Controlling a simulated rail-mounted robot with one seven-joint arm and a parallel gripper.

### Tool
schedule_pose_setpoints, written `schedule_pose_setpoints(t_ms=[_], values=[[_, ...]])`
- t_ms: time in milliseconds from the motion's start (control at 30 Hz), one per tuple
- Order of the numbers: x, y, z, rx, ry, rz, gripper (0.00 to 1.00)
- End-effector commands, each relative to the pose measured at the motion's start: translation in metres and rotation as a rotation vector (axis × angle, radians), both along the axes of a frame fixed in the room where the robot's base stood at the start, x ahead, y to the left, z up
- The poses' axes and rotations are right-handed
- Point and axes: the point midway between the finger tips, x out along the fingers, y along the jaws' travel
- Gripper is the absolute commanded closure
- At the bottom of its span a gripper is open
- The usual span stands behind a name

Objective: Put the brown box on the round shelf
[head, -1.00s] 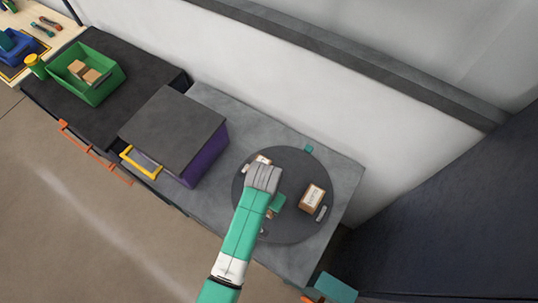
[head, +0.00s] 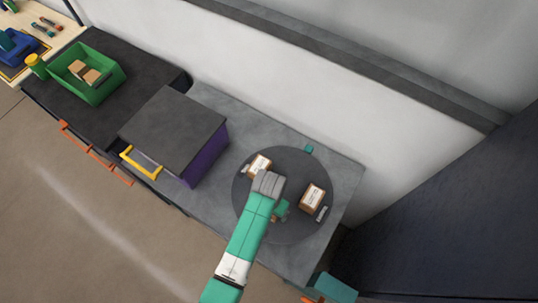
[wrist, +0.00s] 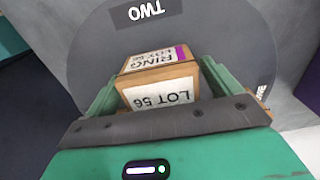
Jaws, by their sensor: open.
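The round shelf (head: 290,228) is a dark grey disc on the grey counter. Two brown boxes with white labels stand on it in the head view, one at the upper left (head: 260,164) and one at the right (head: 312,198). My gripper (head: 281,209) is open over the disc's middle, between and below those boxes. In the wrist view, a brown box labelled "LOT 56" (wrist: 162,82) stands between my open fingers (wrist: 157,100). Its lower part is hidden behind my gripper. A bit of brown shows beside my fingers in the head view, mostly covered.
A purple box-shaped cabinet (head: 207,158) with a dark top and yellow handle stands left of the disc. A green bin (head: 105,91) holding brown boxes sits farther left on a black surface. A wall runs behind, and a dark panel (head: 440,215) stands right.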

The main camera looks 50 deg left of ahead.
Motion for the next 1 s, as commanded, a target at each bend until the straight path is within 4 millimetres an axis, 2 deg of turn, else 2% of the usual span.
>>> schedule_pose_setpoints(t_ms=[167, 400, 600, 733, 1000], values=[[0.001, 0.0, 0.016, 0.002, -0.002, 0.0, 0.1], [0.001, 0.0, 0.078, 0.003, -0.004, -0.001, 0.1], [0.001, 0.0, 0.113, 0.002, -0.002, -0.001, 0.1], [0.0, 0.0, 0.122, 0.0, -0.001, 0.0, 0.1], [0.0, 0.0, 0.123, 0.0, 0.0, 0.0, 0.1]])
